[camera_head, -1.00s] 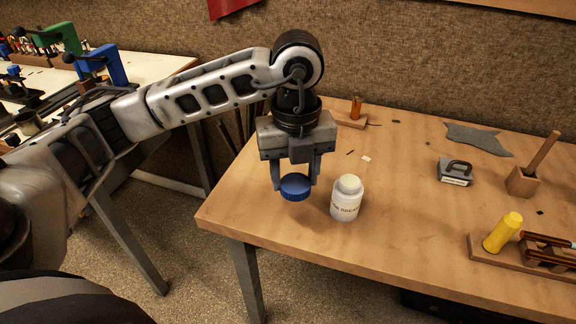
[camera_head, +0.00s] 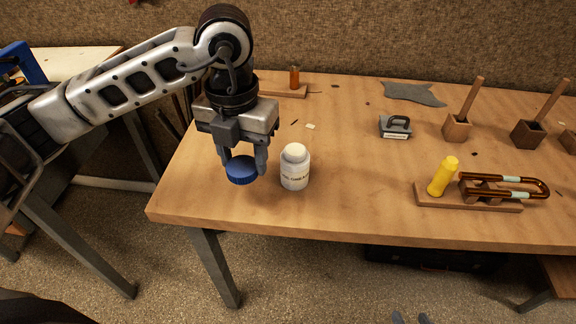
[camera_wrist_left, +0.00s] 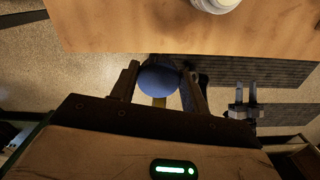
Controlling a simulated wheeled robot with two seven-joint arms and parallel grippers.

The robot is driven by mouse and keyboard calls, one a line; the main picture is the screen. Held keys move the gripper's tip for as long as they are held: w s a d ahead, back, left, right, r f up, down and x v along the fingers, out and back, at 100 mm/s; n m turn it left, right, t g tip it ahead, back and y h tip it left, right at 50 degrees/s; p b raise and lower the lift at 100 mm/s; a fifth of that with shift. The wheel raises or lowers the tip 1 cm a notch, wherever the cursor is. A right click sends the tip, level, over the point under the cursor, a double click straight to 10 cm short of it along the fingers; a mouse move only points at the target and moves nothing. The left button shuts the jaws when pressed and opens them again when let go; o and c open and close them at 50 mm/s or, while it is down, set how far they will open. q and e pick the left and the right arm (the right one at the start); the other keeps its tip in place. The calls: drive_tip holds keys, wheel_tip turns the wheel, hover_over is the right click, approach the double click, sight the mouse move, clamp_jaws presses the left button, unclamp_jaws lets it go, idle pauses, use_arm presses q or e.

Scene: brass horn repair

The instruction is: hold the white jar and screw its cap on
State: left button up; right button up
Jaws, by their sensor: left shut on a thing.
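The white jar (camera_head: 295,172) stands upright on the wooden workbench (camera_head: 350,200), near its front left, with a pale rounded neck on top and dark lettering. Its edge also shows at the top of the left wrist view (camera_wrist_left: 214,4). My left gripper (camera_head: 243,168) points down and is shut on the blue cap (camera_head: 242,171), holding it just left of the jar, apart from it. The cap also shows between the fingers in the left wrist view (camera_wrist_left: 159,79). My right gripper (camera_head: 411,319) shows only its two tips at the bottom edge, apart and empty; it also appears in the left wrist view (camera_wrist_left: 244,104).
The bench around the jar is clear.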

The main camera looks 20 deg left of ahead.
sight(253, 164)
use_arm(q)
drive_tip(key=m, duration=0.6)
drive_tip(key=shift+d+f, duration=0.15)
drive_tip(key=shift+f, duration=0.1)
drive_tip(key=m, duration=0.3)
drive_tip(key=shift+d+f+m, duration=0.1)
drive_tip(key=shift+f+m, duration=0.1)
drive_tip(key=shift+m, duration=0.1)
drive_tip(key=m, duration=0.5)
drive_tip(key=shift+d+f+m, duration=0.1)
drive_tip(key=shift+f+m, duration=0.15)
drive_tip(key=shift+m, duration=0.05)
drive_tip(key=m, duration=0.3)
drive_tip(key=shift+f, duration=0.15)
drive_tip(key=m, duration=0.6)
drive_tip(key=shift+d+f, duration=0.15)
drive_tip(key=shift+f, duration=0.1)
drive_tip(key=m, duration=0.3)
drive_tip(key=shift+f, duration=0.15)
drive_tip(key=m, duration=0.5)
drive_tip(key=shift+d+f, duration=0.15)
drive_tip(key=shift+f, duration=0.05)
drive_tip(key=m, duration=0.4)
drive_tip(key=shift+f, duration=0.2)
drive_tip(key=shift+d, duration=0.15)
